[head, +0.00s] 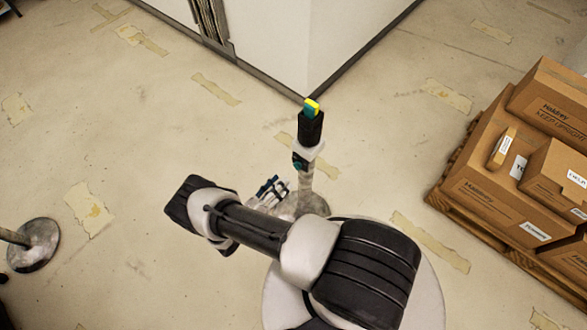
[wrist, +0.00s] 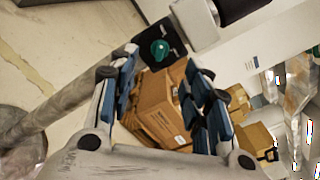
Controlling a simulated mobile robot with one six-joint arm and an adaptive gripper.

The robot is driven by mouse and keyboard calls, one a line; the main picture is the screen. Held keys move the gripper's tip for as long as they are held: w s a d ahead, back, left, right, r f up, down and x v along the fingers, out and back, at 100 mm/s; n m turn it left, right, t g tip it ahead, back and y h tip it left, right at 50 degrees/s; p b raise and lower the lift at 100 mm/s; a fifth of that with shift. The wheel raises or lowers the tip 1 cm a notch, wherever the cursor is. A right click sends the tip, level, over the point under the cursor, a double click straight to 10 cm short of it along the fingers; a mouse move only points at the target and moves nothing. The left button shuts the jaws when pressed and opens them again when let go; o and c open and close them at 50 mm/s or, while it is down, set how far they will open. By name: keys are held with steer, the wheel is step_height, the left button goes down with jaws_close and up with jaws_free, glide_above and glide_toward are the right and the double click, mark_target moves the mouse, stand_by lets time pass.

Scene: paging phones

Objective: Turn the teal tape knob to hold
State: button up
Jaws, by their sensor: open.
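The teal tape knob (wrist: 160,49) shows in the wrist view as a round knob on a black plate, just beyond the fingertips. In the head view the knob (head: 298,162) is a small teal spot on the side of a post (head: 306,184), below a white collar. The post has a black upper part and a yellow and teal top. My gripper (head: 271,187) is open and empty, to the lower left of the knob. In the wrist view my gripper (wrist: 162,64) has its two fingers spread either side of the line to the knob, apart from it. The knob's setting is too small to read.
Cardboard boxes (head: 510,190) stand on a wooden pallet at the right. A white wall corner (head: 310,70) stands behind the post. Another post's round base (head: 34,245) is at the far left. The floor between is clear, with worn tape patches.

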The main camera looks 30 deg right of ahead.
mark_target(297, 166)
steer(key=x, duration=0.8)
steer(key=shift+c, duration=0.2)
jaws_close()
